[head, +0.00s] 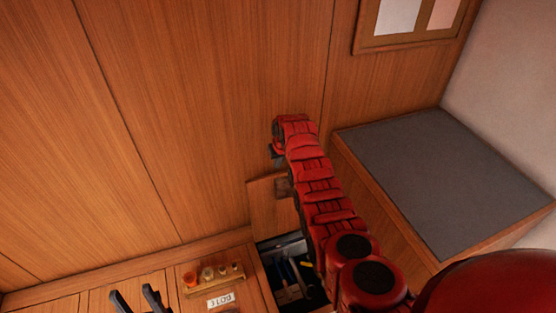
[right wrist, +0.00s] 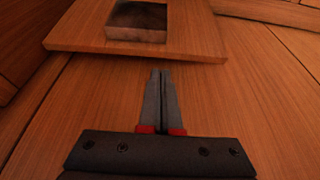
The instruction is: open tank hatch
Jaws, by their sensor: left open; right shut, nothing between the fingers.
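The hatch lid (head: 262,209) is a wooden board that stands raised at the back of an open compartment (head: 291,272) in the head view. The lid also shows at the top of the right wrist view (right wrist: 195,38), with a dark square recess (right wrist: 137,21) in it. My right gripper (head: 275,153) is by the lid's upper end, partly hidden by my red arm. In the right wrist view its fingers (right wrist: 161,72) are shut and empty, close to the lid's edge; contact is unclear. My left gripper (head: 138,298) is open and empty at the bottom edge.
Tools lie inside the compartment. Left of it, a small rack (head: 213,283) with several little cups and a white lettered label (head: 221,300) sit on the wooden surface. A grey-topped bench (head: 440,175) is at the right. A wood-panelled wall (head: 190,100) rises behind.

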